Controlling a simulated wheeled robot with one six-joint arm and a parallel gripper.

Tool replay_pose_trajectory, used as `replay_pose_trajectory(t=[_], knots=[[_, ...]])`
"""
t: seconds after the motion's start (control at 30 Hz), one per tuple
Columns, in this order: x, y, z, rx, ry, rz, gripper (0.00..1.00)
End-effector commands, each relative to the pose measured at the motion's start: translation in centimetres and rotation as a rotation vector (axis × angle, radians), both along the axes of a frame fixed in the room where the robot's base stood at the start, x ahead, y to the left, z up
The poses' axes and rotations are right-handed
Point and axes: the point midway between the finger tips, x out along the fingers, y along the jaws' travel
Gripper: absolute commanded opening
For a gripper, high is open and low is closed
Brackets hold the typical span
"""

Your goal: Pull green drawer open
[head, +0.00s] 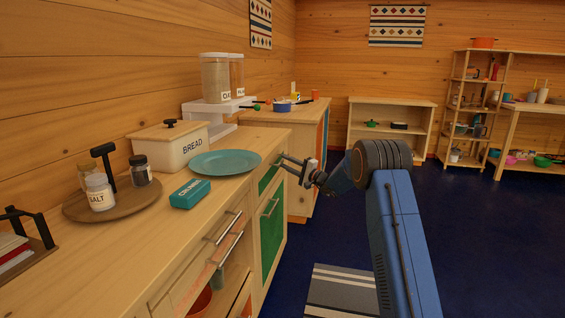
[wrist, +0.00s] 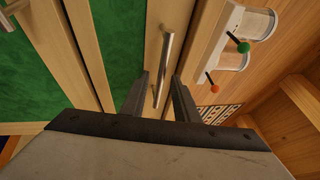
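The green drawer (head: 268,178) is in the upper part of the counter's far end, above a green cabinet door (head: 271,232). Its front looks flush with the counter in the head view. It shows in the wrist view as a narrow green panel (wrist: 122,40) in a pale wood frame. A metal bar handle (wrist: 166,55) lies between my fingertips there, with gaps visible on both sides. My gripper (head: 291,165) is in front of the drawer in the head view and also shows in the wrist view (wrist: 160,80). It is open; its fingers partly hide the handle in the head view.
A teal plate (head: 225,163), a bread box (head: 180,145) and a teal box (head: 190,193) stand on the counter. Another counter (head: 298,115) stands beyond my gripper. A striped rug (head: 340,290) lies on the blue floor, which is open to the right.

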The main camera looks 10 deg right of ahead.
Motion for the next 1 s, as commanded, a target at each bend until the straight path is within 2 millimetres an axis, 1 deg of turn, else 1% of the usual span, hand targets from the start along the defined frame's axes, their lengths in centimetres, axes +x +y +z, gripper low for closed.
replay_pose_trajectory(t=[0.1, 0.2, 0.57, 0.6, 0.67, 0.7, 1.0], knots=[[1.0, 0.9, 0.3, 0.0, 0.0, 0.001, 0.28], [1.6, 1.4, 0.4, 0.001, -0.001, 0.001, 0.28], [1.9, 1.6, 0.5, 0.001, 0.001, 0.0, 0.28], [1.9, 1.7, 0.5, 0.0, 0.0, 0.0, 0.23], [1.9, 1.6, 0.5, 0.0, 0.0, 0.0, 0.09], [1.9, 1.6, 0.5, 0.0, 0.0, 0.0, 0.0], [1.8, 1.4, 0.5, 0.0, 0.0, -0.001, 0.0]])
